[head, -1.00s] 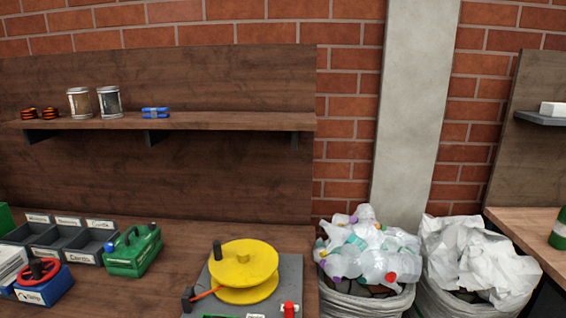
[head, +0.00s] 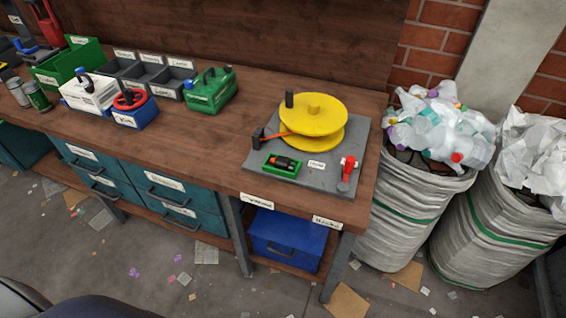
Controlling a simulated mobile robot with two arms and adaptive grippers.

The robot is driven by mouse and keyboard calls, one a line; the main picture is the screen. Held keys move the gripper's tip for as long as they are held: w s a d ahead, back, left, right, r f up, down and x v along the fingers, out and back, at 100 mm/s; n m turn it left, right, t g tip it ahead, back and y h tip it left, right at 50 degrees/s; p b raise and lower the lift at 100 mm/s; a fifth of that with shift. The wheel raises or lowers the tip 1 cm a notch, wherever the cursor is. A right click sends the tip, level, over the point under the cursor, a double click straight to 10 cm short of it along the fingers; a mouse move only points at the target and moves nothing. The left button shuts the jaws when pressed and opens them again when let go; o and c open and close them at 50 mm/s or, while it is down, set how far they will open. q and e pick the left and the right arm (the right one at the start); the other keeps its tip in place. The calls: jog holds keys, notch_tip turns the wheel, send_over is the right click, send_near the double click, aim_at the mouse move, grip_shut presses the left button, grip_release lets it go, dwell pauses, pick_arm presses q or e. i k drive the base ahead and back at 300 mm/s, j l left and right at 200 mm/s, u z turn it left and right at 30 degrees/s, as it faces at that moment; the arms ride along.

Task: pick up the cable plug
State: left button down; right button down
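A black plug-like piece (head: 284,163) lies in a small green holder (head: 281,171) on a grey board at the right end of the workbench. A yellow cable reel (head: 308,118) stands behind it on the same board. An orange cable (head: 276,135) runs from the reel to a dark block-like end (head: 258,138) at the board's left side. I cannot tell for certain which dark piece is the cable plug. Neither of my grippers shows in the head view.
A red clamp-like part (head: 348,169) stands at the right of the grey board (head: 318,181). A green case (head: 211,92), a blue box with red wheel (head: 135,110) and grey bins (head: 140,70) stand to the left. Filled sacks (head: 411,212) stand right. The bench front is clear.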

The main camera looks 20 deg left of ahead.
aim_at(282, 163)
jog(key=i+j, duration=0.15)
jog(key=j, duration=0.2)
jog(key=i+j+z, duration=0.1)
jog(key=j, duration=0.25)
jog(key=i+j, duration=0.25)
jog(key=j+z, duration=0.05)
jog(key=j, duration=0.05)
